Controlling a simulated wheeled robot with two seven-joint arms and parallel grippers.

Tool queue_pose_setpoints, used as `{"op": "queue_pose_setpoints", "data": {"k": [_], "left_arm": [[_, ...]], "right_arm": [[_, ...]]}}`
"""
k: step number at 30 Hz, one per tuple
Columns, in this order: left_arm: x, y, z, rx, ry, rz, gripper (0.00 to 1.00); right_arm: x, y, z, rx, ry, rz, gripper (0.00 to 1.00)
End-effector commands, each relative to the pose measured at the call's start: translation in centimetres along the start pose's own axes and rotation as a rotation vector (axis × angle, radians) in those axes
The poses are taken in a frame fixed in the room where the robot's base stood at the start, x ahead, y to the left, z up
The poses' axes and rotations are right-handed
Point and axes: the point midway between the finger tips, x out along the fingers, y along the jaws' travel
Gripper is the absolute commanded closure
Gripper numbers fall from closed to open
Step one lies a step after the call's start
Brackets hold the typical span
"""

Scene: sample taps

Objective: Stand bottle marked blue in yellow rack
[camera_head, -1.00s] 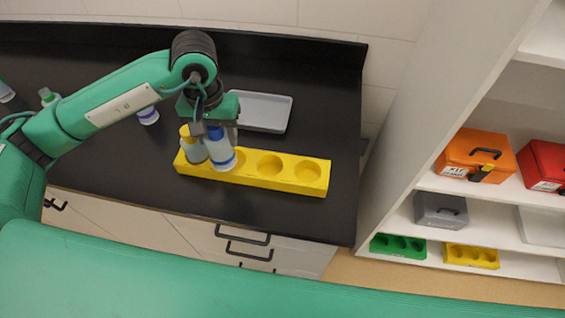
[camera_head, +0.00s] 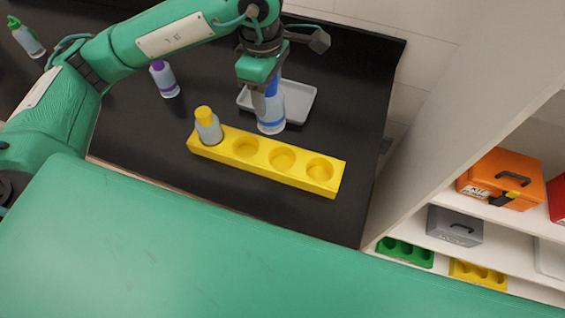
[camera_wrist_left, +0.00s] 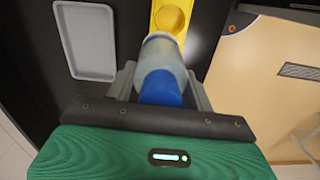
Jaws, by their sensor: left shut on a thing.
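The bottle marked blue (camera_head: 270,117) has a pale body, a blue cap and a blue band. My left gripper (camera_head: 268,88) is shut on its top and holds it roughly upright behind the yellow rack, in front of the grey tray. In the left wrist view the blue-capped bottle (camera_wrist_left: 163,65) sits between the fingers, with part of the rack (camera_wrist_left: 171,16) beyond it. The yellow rack (camera_head: 262,172) lies on the black counter. Its leftmost hole holds a yellow-capped bottle (camera_head: 208,127); the three holes to its right are empty. My right gripper is not in view.
A grey tray (camera_head: 303,103) lies behind the held bottle. A purple-capped bottle (camera_head: 165,80) and a green-capped bottle (camera_head: 27,38) stand to the left. The white shelf at right holds an orange case (camera_head: 490,178), a grey case (camera_head: 455,227) and green and yellow racks.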

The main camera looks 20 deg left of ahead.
Motion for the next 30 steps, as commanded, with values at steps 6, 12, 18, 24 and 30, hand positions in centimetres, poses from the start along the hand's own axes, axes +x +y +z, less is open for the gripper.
{"op": "queue_pose_setpoints", "data": {"k": [6,12,18,24,30], "left_arm": [[-1.6,-0.4,1.1,-0.319,0.002,0.002,0.91],[-3.0,-0.7,2.0,-0.616,0.005,0.004,0.91],[-4.3,-1.2,2.8,-0.912,0.01,0.009,0.91],[-5.5,-1.6,3.5,-1.172,0.014,0.015,0.91],[-6.1,-1.8,3.8,-1.324,0.017,0.021,0.91]], "right_arm": [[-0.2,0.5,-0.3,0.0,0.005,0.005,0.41],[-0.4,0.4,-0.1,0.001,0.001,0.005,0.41],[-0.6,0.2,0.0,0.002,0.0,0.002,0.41],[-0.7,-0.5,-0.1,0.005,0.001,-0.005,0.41],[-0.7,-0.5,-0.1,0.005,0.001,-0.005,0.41]]}}
